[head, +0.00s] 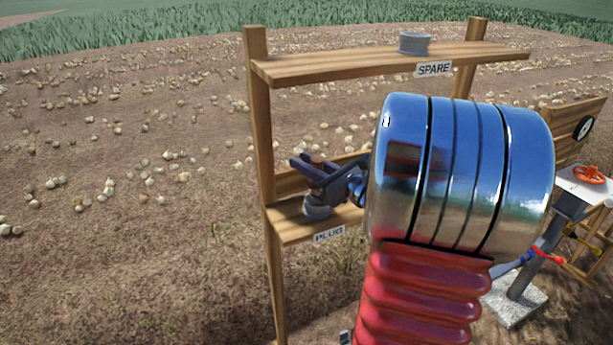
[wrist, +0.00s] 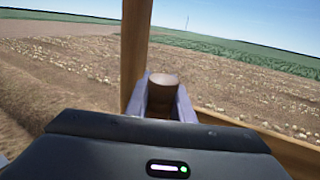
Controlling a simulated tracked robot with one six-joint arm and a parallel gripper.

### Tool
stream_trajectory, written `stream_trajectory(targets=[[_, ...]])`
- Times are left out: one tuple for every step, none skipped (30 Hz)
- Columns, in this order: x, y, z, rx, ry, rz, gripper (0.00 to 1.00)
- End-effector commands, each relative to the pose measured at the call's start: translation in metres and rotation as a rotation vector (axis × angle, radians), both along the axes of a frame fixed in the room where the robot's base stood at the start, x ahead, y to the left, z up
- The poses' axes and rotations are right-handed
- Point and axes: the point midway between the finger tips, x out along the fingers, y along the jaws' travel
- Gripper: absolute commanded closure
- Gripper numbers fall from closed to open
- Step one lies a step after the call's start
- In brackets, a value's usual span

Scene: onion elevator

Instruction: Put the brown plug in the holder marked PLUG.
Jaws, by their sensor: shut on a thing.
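The brown plug (wrist: 163,80) shows in the wrist view, upright between my two fingers, with its rounded top visible. In the head view the plug is hard to make out among the dark fingers. My gripper (head: 312,172) is shut on the plug, at the lower shelf of the wooden stand. The grey round holder (head: 317,211) sits on that shelf behind the PLUG label (head: 328,235). My gripper is just above this holder. I cannot tell whether the plug's lower end touches or enters it.
The upper shelf (head: 350,66) carries another grey holder (head: 414,43) with a SPARE label (head: 434,69). A wooden post (head: 258,130) stands left of my gripper. At the right, an orange handwheel (head: 588,174) sits on a pedestal. Onions lie across the soil behind.

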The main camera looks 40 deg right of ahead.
Motion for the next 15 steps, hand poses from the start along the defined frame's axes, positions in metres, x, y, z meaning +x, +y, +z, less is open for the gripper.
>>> stream_trajectory(targets=[[0.000,0.000,0.000,-0.001,0.000,0.000,1.00],[0.000,0.000,0.000,-0.001,0.000,0.000,1.00],[0.000,0.000,0.000,0.000,0.000,0.000,1.00],[0.000,0.000,-0.001,0.000,0.000,-0.001,1.00],[0.000,0.000,-0.003,0.001,0.001,-0.001,1.00],[0.000,0.000,-0.007,0.001,0.001,-0.001,1.00],[0.000,0.000,-0.010,0.002,0.002,-0.001,1.00],[0.000,0.000,-0.013,0.003,0.002,-0.001,1.00],[0.000,0.000,-0.018,0.003,0.002,-0.001,1.00],[0.000,0.000,-0.022,0.003,0.002,-0.001,1.00],[0.000,0.000,-0.026,0.004,0.002,0.000,1.00],[0.000,-0.001,-0.030,0.002,0.001,0.000,1.00],[0.000,-0.001,-0.032,0.002,0.001,-0.001,1.00],[0.000,-0.001,-0.035,0.002,0.001,-0.001,1.00],[0.000,-0.001,-0.037,0.001,0.001,-0.002,1.00]])
